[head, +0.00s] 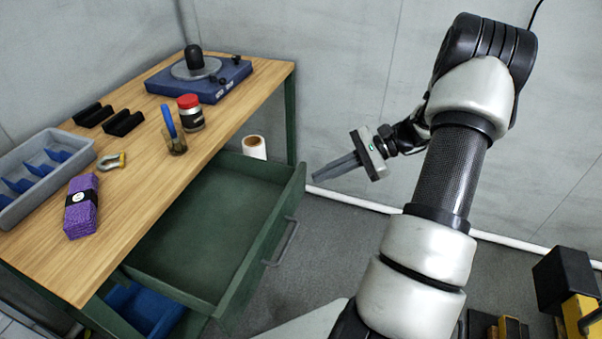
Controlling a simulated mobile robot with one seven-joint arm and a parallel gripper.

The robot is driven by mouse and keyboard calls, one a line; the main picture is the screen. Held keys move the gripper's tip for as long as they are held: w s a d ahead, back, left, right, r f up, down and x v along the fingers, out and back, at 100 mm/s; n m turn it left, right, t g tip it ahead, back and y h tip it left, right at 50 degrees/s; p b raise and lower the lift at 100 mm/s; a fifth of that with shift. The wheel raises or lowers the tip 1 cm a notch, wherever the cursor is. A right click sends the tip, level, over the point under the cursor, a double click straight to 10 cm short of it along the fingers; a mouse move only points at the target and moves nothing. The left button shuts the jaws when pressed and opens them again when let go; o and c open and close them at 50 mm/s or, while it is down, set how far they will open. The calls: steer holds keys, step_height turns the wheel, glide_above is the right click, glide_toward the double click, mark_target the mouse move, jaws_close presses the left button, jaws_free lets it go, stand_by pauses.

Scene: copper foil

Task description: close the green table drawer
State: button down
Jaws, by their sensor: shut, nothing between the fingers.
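The green table drawer (205,219) is pulled well out from under the wooden tabletop, and its inside looks empty. Its grey bar handle (283,243) is on the front panel, which faces right. My gripper (316,178) is shut and empty. In the picture it is to the right of the drawer's far front corner and above the handle. It appears apart from the drawer. Its fingers point left. The table (110,247) has a wooden top and green legs.
On the tabletop are a blue turntable device (225,82), a red-lidded jar (190,113), a purple bundle (81,207) and a grey tray (40,165). A white roll (254,147) stands behind the drawer. Black and yellow equipment (568,290) stands at lower right. Floor right of the drawer is clear.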

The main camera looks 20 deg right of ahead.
mark_target(235, 173)
steer(key=s+d+f+m+t+y+b, duration=0.1)
steer(key=s+d+f+m+t+b, duration=0.1)
steer(key=d+f+m+t, duration=0.85)
steer(key=shift+n+g, duration=0.65)
steer(key=shift+n, duration=0.1)
steer(key=x, duration=0.4)
steer(key=f+x, duration=0.1)
steer(key=x, duration=0.8)
steer(key=shift+w+d+f, duration=0.15)
steer(key=shift+w+f, duration=0.2)
steer(key=shift+w, duration=0.1)
steer(key=shift+b, duration=0.3)
steer(key=shift+w+a, duration=0.2)
steer(key=shift+a, duration=0.05)
steer(key=b+x, duration=0.2)
steer(key=x, duration=1.1)
steer(key=b+x, duration=0.1)
steer(key=x, duration=1.2)
steer(key=shift+a+f+b, duration=0.1)
steer(key=shift+f+b, duration=0.1)
steer(key=shift+b, duration=0.2)
steer(key=shift+w+a, duration=0.2)
steer(key=shift+w, duration=0.05)
steer(key=shift+w+a+r, duration=0.1)
steer(key=shift+w+r, duration=0.05)
steer(key=shift+r, duration=0.1)
steer(key=shift+r, duration=0.1)
